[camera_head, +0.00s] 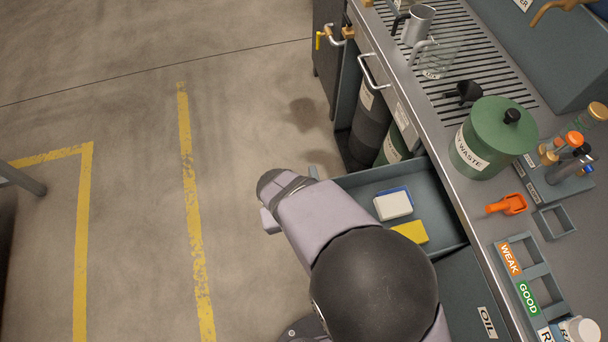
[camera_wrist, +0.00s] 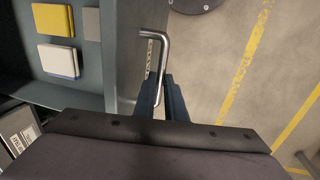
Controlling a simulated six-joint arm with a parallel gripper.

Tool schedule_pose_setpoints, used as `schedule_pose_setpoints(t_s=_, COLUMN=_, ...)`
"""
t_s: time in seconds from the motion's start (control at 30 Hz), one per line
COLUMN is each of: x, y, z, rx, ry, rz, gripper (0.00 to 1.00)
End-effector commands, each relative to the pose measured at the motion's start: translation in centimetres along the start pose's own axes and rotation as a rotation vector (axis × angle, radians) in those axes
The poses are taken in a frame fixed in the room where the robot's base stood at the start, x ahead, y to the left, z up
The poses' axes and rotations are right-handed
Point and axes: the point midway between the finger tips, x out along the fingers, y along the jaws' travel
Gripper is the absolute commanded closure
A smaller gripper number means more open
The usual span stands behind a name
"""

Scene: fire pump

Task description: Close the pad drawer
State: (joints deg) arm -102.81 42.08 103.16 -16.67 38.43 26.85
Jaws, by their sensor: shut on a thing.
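The pad drawer (camera_head: 440,205) stands pulled out from the bench front in the head view. It holds a white pad with a blue backing (camera_head: 393,204) and a yellow pad (camera_head: 411,232). The drawer (camera_wrist: 100,85) is at the left in the wrist view, with the yellow pad (camera_wrist: 53,20), the white pad (camera_wrist: 58,61) and a grey pad (camera_wrist: 91,24) inside. Its bent metal handle (camera_wrist: 164,48) runs between the dark fingers of my gripper (camera_wrist: 161,88), which is shut on it. My arm hides the handle and fingers in the head view.
A closed front marked OIL (camera_head: 484,318) is beside the drawer. Dark drums (camera_head: 370,125) stand in the open bay beyond. The floor (camera_head: 240,130) at left is clear.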

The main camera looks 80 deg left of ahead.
Motion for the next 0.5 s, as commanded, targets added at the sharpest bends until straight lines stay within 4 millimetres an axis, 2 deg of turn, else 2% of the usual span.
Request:
schedule_pose_setpoints(t_s=0.27, x=0.6, y=3.5, z=0.0, rx=0.006, ry=-0.002, rz=0.002, gripper=1.00)
schedule_pose_setpoints(t_s=0.5, x=1.7, y=9.3, z=0.0, rx=0.008, ry=-0.003, rz=0.002, gripper=1.00)
